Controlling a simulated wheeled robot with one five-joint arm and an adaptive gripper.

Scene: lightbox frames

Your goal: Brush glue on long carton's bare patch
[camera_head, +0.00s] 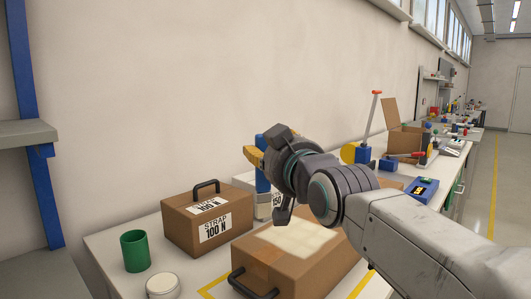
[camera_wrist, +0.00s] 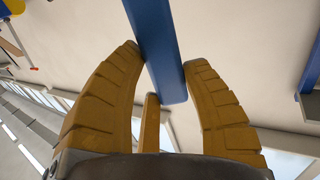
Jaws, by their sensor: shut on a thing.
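The long carton (camera_head: 335,262) lies on the near bench, brown, with a pale bare patch (camera_head: 295,237) on its top and a dark handle at its near left end. My gripper (camera_head: 257,155) is above and behind the carton's far side, its yellow fingers shut on a blue upright bar, seemingly the brush handle (camera_head: 262,178). The blue handle (camera_wrist: 157,50) also shows between the fingers in the wrist view.
A brown carton marked STRAP 100 N (camera_head: 176,223) stands left of the long carton. A green cup (camera_head: 135,251) and a white round tub (camera_head: 163,286) stand at the bench's left. An open box (camera_head: 402,141) and blue tools (camera_head: 422,190) stand farther right.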

